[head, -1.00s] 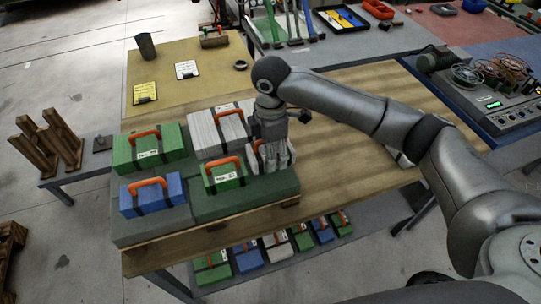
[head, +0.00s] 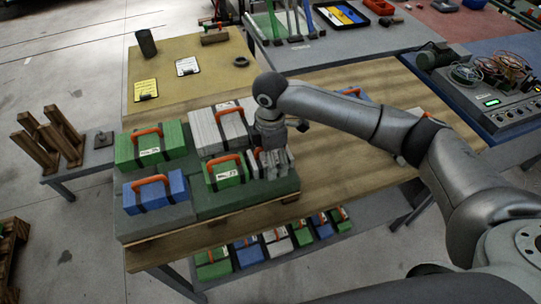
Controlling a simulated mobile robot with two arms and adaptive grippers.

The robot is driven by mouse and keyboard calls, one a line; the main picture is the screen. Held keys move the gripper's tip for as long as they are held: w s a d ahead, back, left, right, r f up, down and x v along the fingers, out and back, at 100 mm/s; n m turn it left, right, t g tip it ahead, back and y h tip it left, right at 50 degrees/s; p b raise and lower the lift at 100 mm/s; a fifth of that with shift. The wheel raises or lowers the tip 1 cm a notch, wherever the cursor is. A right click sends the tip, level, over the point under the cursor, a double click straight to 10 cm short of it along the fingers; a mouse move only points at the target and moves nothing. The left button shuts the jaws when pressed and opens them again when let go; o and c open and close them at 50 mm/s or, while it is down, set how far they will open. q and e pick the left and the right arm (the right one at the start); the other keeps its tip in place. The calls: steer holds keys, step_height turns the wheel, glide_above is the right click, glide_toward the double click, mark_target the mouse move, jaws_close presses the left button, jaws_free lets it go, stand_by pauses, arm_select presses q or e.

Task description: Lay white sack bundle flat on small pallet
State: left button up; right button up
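A white sack bundle (head: 252,156) with an orange handle shows only in part, at the right end of the stacked sacks beside a green bundle. My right gripper (head: 271,164) points down over it and hides most of it. I cannot tell whether the fingers are closed on it or whether it lies flat. Another white bundle (head: 204,132) lies behind, on the grey and green sack layer. The small wooden pallet (head: 290,199) shows only as an edge under that layer. My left gripper is not in view.
Green bundles (head: 150,149) and a blue bundle (head: 156,194) lie close around the gripper. The wooden table (head: 340,160) is mostly clear to the right. A blue item (head: 354,94) shows behind my arm. More bundles (head: 247,256) stand on a lower shelf.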

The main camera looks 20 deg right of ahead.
step_height(320, 180, up, 11)
steer(key=b, duration=0.2)
steer(key=shift+a+f+b, duration=0.1)
steer(key=shift+f+b, duration=0.05)
steer(key=shift+b, duration=0.25)
steer(key=shift+r, duration=0.8)
steer(key=shift+f, duration=0.1)
